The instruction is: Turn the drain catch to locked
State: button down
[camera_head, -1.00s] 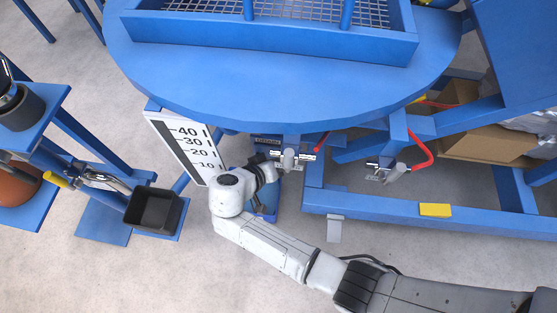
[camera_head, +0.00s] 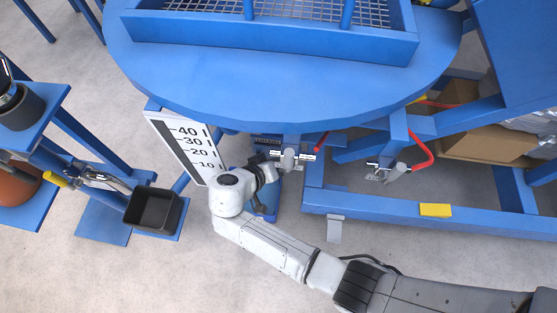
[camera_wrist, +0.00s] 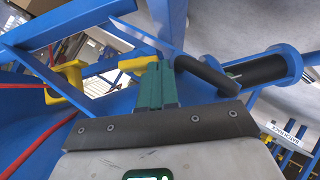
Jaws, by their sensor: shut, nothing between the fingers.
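My gripper (camera_head: 266,174) is under the front edge of the blue round table (camera_head: 280,85), beside a metal fitting with a red-tipped lever (camera_head: 290,156). In the wrist view, its green fingers (camera_wrist: 155,82) are together and empty. A black bent handle (camera_wrist: 207,74) is just right of the fingers, leading to a black cylinder (camera_wrist: 258,71) in a blue ring. Yellow pieces (camera_wrist: 68,82) lie to the left, one (camera_wrist: 138,63) close behind the fingertips. I cannot tell for sure which part is the drain catch or how it is set; contact is unclear.
A white scale board (camera_head: 186,146) stands just left of my gripper. A second fitting with a red hose (camera_head: 420,150) is to the right above a blue frame (camera_head: 430,222). A black bin (camera_head: 153,209) is at left. Grey floor in front is open.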

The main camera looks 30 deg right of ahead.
jog(key=shift+d, duration=0.1)
dwell(0.3)
jog(key=shift+s+d+r+p, duration=0.35)
jog(key=shift+s+d+p, duration=0.15)
jog(key=shift+p, duration=0.15)
